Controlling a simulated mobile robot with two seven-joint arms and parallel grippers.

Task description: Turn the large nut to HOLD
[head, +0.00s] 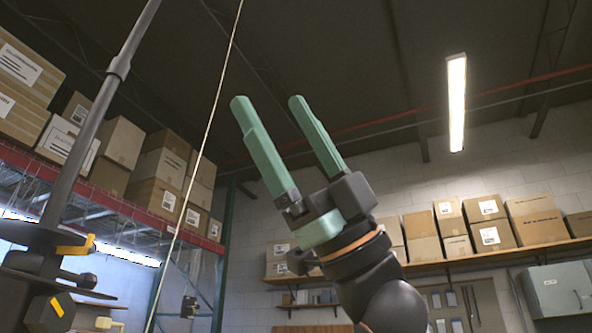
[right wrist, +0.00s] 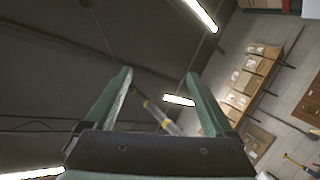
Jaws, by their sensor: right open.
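My right gripper (head: 267,125) is raised in the middle of the head view, its two green fingers spread apart and nothing between them. The fingers of the right gripper (right wrist: 158,88) also show apart in the right wrist view. A grey pole (head: 95,115) with a collar rises at the left of the head view from dark round parts (head: 32,238) with an orange-yellow piece (head: 75,247). No large nut or HOLD mark can be made out. My left gripper is not in view.
Cartons (head: 160,165) fill a red-beamed rack (head: 120,208) at left. More cartons (head: 490,225) sit on a wall shelf (head: 470,260) at right. A thin pale cord (head: 205,130) hangs left of my right gripper. A banded rod (right wrist: 160,116) shows beyond the fingers in the wrist view.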

